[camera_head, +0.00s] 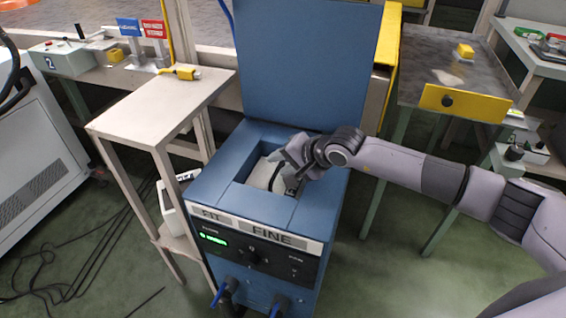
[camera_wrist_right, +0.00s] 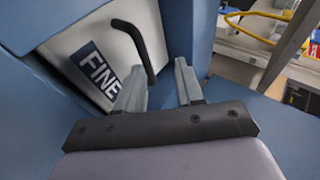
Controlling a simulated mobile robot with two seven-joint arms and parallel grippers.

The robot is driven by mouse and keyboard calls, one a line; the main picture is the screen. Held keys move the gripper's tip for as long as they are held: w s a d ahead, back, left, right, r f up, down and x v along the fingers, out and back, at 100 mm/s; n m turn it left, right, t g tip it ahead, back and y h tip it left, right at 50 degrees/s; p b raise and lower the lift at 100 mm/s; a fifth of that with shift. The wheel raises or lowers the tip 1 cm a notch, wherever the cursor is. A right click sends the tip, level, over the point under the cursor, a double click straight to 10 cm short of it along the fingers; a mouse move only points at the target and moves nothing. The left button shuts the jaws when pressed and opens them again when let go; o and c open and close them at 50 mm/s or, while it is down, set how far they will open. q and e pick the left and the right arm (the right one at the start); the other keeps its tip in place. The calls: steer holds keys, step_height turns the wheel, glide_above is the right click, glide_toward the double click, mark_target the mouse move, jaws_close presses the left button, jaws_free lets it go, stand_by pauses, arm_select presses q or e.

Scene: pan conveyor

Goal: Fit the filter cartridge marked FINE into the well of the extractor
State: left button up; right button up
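The blue extractor (camera_head: 262,225) stands with its lid (camera_head: 305,65) raised and a FINE plate on its front. The white filter cartridge (camera_head: 261,173) is inside its square well. In the right wrist view the cartridge (camera_wrist_right: 122,52) shows a dark blue FINE label and a bent black handle (camera_wrist_right: 145,50). Blue well walls surround it; how deep it sits I cannot tell. My right gripper (camera_head: 284,172) is over the well. In the wrist view its fingers (camera_wrist_right: 162,66) are apart, with the handle's lower end close to the left finger. My left gripper is out of view.
A small beige table (camera_head: 150,110) with a yellow tool (camera_head: 187,73) stands left of the extractor. A dark-topped bench (camera_head: 430,60) with a yellow drawer is at the right. Cables (camera_head: 85,240) lie on the floor at left.

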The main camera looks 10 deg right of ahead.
steer(key=shift+r, duration=0.1)
steer(key=shift+r+p, duration=0.65)
steer(key=shift+p, duration=0.25)
steer(key=shift+v, duration=1.2)
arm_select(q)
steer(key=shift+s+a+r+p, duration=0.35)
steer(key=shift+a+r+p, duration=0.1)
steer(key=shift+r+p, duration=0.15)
arm_select(e)
steer(key=v, duration=0.9)
steer(key=shift+s, duration=0.2)
steer(key=shift+d, duration=0.15)
